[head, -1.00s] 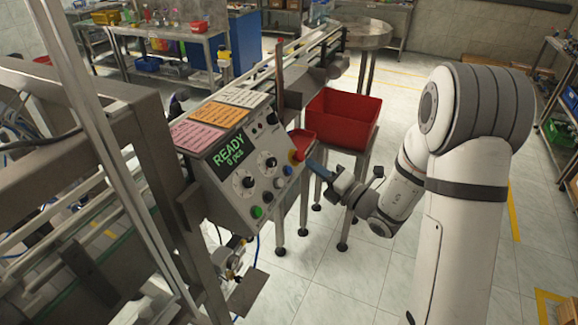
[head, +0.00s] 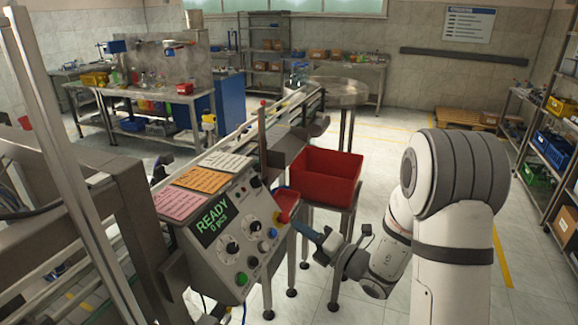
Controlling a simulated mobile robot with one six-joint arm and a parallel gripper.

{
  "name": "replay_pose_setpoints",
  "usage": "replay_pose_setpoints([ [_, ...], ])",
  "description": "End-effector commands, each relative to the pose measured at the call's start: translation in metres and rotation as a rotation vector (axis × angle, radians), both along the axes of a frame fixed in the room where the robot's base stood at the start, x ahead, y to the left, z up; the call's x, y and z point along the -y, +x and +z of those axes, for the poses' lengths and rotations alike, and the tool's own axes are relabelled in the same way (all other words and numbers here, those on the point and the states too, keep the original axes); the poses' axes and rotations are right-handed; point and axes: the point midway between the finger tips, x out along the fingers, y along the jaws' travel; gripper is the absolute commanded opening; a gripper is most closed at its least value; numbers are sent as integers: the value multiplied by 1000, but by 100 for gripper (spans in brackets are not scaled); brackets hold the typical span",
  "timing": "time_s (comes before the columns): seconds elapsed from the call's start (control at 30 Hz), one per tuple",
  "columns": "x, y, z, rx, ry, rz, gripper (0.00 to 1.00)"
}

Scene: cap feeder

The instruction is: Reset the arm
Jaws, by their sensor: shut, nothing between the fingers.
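My gripper (head: 309,234) is in the lower middle of the head view, shut and empty, with its blue fingers pointing left toward the control panel. The control panel (head: 222,228) is a grey sloped box with a display reading "READY 0 pcs", knobs and coloured buttons. The fingertips show just right of the panel's right edge, below a small red tray (head: 287,204); I cannot tell whether they touch anything. My white arm stands at the right, bent down toward the gripper.
A red bin (head: 325,178) stands on a metal stand behind my gripper. A conveyor (head: 290,115) leads back to a round steel table (head: 338,91). A metal frame (head: 60,215) fills the left. Shelves (head: 548,140) line the right wall. The floor behind the bin is open.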

Motion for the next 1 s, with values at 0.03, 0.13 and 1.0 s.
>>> replay_pose_setpoints([
  [0.03, -5, -7, 7, 32, -34, 32, 0],
  [0.13, -21, -33, 20, 142, -160, 144, 0],
  [1.0, 112, -249, 26, -2017, 1597, -1797, 0],
])
